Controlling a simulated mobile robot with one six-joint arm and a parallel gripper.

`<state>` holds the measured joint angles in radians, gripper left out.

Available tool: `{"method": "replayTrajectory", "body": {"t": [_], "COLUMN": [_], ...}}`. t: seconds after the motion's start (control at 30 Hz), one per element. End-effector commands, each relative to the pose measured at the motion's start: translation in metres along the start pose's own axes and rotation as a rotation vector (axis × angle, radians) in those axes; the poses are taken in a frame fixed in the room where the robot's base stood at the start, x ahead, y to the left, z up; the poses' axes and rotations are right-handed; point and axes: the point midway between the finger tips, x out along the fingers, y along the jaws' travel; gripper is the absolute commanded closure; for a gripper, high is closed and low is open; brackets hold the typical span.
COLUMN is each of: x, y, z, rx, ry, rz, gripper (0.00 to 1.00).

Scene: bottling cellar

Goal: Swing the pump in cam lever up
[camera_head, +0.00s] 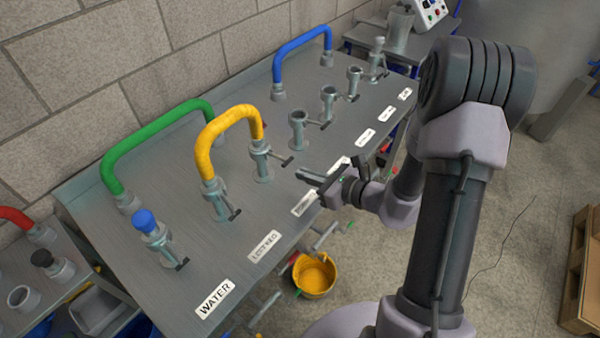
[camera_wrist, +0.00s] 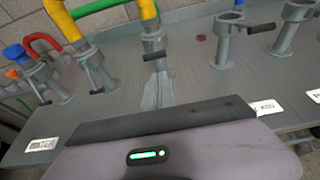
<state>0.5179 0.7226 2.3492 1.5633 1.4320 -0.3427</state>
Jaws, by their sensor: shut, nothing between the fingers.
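A row of grey cam couplings with dark-tipped levers stands on the metal bench. The label for pump in cannot be read, so I cannot tell which lever is its own. My gripper (camera_head: 308,176) is shut and empty above the bench's front part. Its fingers (camera_wrist: 157,92) point toward the coupling (camera_wrist: 153,42) under the right end of the yellow hose (camera_head: 228,122). That coupling's lever (camera_head: 284,160) sticks out toward the front; it also shows in the wrist view (camera_wrist: 158,57). The lever (camera_head: 235,213) under the yellow hose's left end also sticks out forward. The fingers appear apart from both levers.
A blue-capped coupling (camera_head: 153,235) stands by the WATER label (camera_head: 215,298). Several open couplings (camera_head: 297,128) stand to the right. Green (camera_head: 155,140) and blue (camera_head: 300,50) hoses arch behind. A yellow bucket (camera_head: 315,275) is below the bench's front edge.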

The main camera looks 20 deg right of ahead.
Motion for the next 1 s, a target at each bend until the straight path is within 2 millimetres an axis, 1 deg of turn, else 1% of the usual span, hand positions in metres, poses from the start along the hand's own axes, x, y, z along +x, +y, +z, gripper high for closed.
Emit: {"method": "replayTrajectory", "body": {"t": [0.1,0.23,0.57,0.7,0.77,1.0], "x": [0.011,0.015,0.016,0.018,0.019,0.021], "y": [0.001,0.0,0.0,0.001,0.001,0.001], "z": [0.01,0.016,0.018,0.033,0.037,0.034], "rx": [-0.002,0.0,0.0,-0.002,-0.001,-0.001], "ry": [0.0,0.0,0.0,0.0,0.0,0.0], "rz": [0.002,0.001,0.001,0.002,0.003,0.002], "gripper": [1.0,1.0,1.0,1.0,1.0,1.0]}}
